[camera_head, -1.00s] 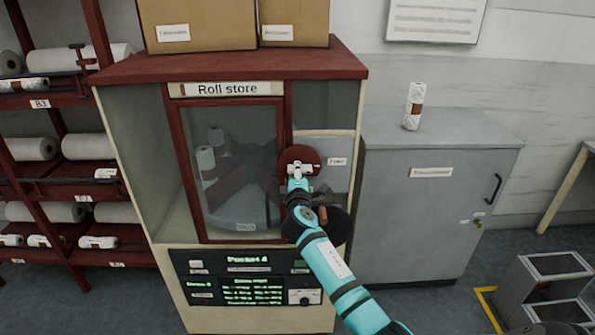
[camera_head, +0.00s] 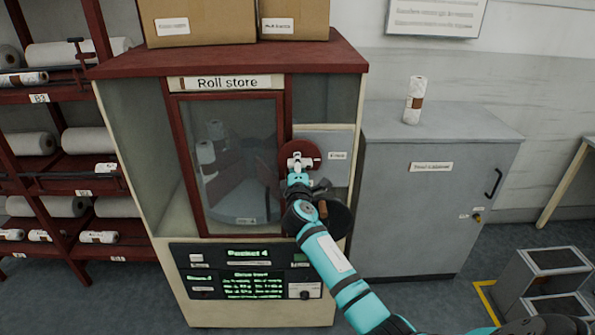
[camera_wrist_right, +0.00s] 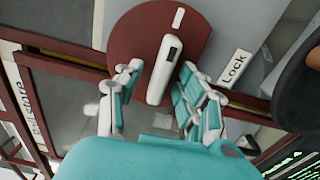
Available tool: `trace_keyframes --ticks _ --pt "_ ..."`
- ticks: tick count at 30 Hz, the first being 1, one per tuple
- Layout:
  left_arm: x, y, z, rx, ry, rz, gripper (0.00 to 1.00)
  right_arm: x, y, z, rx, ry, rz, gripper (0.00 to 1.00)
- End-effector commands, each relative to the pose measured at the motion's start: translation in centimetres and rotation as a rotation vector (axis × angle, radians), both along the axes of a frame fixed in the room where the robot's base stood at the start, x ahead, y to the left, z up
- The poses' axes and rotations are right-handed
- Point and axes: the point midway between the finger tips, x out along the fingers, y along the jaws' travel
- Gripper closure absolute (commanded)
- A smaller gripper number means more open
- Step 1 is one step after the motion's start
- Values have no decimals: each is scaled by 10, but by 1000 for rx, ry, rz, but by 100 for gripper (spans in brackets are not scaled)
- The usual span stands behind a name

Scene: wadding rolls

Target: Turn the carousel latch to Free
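The carousel latch is a dark red disc with a white bar handle, on a grey panel of the roll store (camera_head: 270,60). The disc (camera_head: 313,149) is partly covered by my right gripper (camera_head: 300,160) in the head view. In the right wrist view the white handle (camera_wrist_right: 164,68) stands on the disc (camera_wrist_right: 134,38), its upper end near a short white mark. A "Lock" label (camera_wrist_right: 235,65) sits right of the disc there. My right gripper (camera_wrist_right: 160,75) is open, one finger on each side of the handle, with visible gaps. My left gripper is not in view.
The store's glass door (camera_head: 235,150) shows rolls on the carousel inside. A display (camera_head: 247,253) below reads "Pocket 4". A grey cabinet (camera_head: 430,200) with a wrapped roll (camera_head: 414,100) stands right. Roll shelves (camera_head: 75,190) stand left. Metal bins (camera_head: 550,270) are at lower right.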

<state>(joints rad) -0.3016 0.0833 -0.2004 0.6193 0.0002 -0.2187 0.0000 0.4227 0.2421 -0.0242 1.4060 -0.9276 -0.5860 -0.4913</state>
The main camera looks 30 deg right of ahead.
Motion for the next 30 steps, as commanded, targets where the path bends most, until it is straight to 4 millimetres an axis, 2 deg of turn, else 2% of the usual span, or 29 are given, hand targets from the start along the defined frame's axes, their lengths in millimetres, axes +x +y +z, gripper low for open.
trace_keyframes --ticks 5,12,18,24,30 --pt "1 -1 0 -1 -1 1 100 -17 11 -1 1 1 2 62" --pt "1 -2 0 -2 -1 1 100 -61 38 -2 2 1 3 62" --pt "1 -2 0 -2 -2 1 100 -89 56 -1 2 1 2 62" --pt "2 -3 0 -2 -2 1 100 -101 62 -1 -1 1 1 62" --pt "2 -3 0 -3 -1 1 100 -101 63 -1 -1 1 1 62"
